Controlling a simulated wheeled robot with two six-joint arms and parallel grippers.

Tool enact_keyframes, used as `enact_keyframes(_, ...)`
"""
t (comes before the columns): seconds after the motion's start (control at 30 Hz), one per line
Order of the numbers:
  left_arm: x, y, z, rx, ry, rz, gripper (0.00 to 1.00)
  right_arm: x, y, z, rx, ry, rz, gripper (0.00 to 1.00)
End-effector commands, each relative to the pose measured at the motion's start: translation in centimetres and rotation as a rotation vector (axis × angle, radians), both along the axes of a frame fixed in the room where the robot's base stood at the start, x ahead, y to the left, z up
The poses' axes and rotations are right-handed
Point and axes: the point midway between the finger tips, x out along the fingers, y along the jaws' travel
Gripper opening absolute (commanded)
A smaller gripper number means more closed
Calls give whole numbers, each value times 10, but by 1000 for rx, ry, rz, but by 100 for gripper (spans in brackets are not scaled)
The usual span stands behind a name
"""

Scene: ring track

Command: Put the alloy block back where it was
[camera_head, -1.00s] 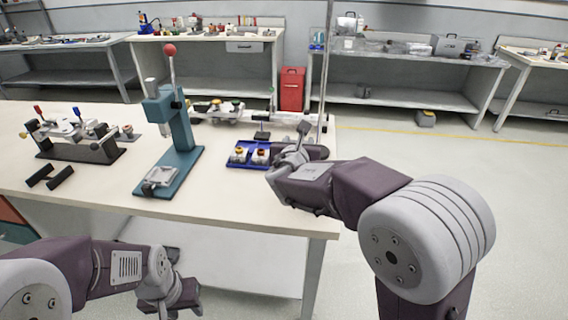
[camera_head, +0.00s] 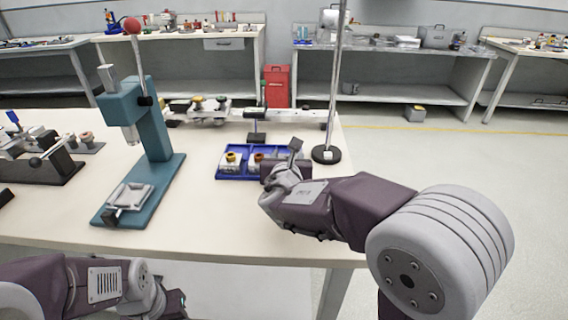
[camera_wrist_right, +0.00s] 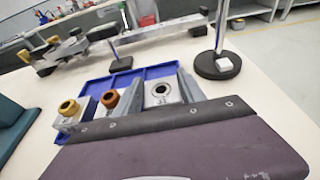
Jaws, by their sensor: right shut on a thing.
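A grey metal block with a dark round hole in its top (camera_wrist_right: 163,93), apparently the alloy block, is between the fingers of my right gripper (camera_head: 282,170). The right gripper is shut on it, over the right part of the blue tray (camera_head: 220,177). I cannot tell whether the block touches the tray. In the tray, left of it, stand a block with a yellow ring (camera_head: 232,162) and one with an orange-brown ring (camera_wrist_right: 109,100). In the head view the held block is hidden behind my gripper. My left gripper (camera_head: 170,302) is low at the table's front; its jaws are unclear.
A teal press (camera_head: 155,130) with a red-knobbed lever stands left of the tray. A pole on a round black base (camera_head: 326,154) stands close right of my right gripper. A rail fixture (camera_head: 230,112) lies behind the tray. The table front is clear.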

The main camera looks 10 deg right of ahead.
Motion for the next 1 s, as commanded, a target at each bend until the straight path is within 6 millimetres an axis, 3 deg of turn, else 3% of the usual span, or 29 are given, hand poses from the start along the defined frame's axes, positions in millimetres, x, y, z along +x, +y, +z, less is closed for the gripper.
enact_keyframes(0.37, 0, 0, -7, 0, -1, 0, 44, -1, 0, -6, 0, -2, 0, 0)
enact_keyframes(0.4, 0, 0, -5, 0, -1, 0, 44, -1, 0, -5, 0, -1, 0, 56)
enact_keyframes(0.8, 0, 0, 3, 0, -1, 0, 44, -1, 0, 3, 0, -1, 0, 56)
enact_keyframes(1.0, 0, 0, 12, 0, -1, 0, 44, -33, 10, 14, 1, -2, 5, 56)
